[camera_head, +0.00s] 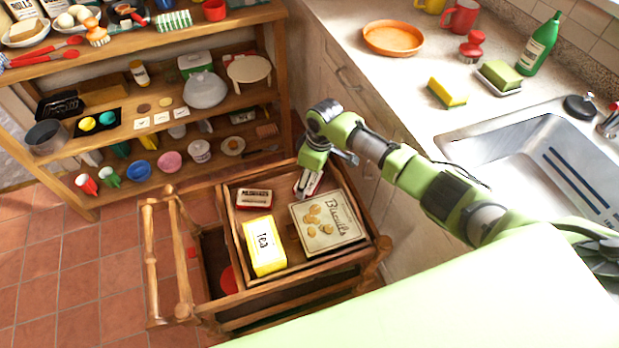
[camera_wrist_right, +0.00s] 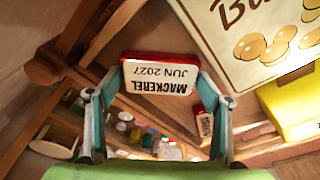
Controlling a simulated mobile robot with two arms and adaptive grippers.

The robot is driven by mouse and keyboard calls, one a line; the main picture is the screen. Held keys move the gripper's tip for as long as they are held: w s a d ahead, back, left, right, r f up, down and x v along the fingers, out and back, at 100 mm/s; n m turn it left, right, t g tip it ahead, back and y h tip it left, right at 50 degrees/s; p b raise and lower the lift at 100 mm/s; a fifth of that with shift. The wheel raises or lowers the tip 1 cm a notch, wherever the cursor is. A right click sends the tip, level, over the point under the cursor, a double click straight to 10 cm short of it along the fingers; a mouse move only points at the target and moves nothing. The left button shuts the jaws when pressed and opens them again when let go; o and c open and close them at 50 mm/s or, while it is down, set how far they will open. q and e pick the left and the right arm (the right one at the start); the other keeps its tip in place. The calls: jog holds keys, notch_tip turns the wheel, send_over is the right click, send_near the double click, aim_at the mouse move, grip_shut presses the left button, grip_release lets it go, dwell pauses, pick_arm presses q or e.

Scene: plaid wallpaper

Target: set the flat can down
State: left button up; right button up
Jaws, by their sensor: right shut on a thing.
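The flat can (camera_wrist_right: 160,76), white with a red rim and printed MACKEREL JUN 2027, is between the fingertips of my right gripper (camera_wrist_right: 160,88), which is shut on it. In the head view my right gripper (camera_head: 310,176) hangs over the back of the wooden trolley's top tray (camera_head: 285,277), with the can partly hidden below it. I cannot tell whether the can touches the tray. A second red-and-white flat can (camera_head: 254,199) lies in the tray's back left; it also shows in the wrist view (camera_wrist_right: 204,123). My left gripper is not in view.
A biscuits tin (camera_head: 327,222) fills the tray's right side, close to the held can. A yellow tea box (camera_head: 264,246) stands at the front left. A loaded shelf (camera_head: 150,110) is behind, and the counter (camera_head: 400,80) is at the right.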

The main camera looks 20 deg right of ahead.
aim_at(315, 183)
jog(key=shift+f, duration=0.2)
jog(key=o, duration=0.9)
jog(key=r, duration=0.8)
jog(key=s+d+r+p, duration=0.1)
jog(key=r, duration=0.3)
jog(key=shift+s+d, duration=0.1)
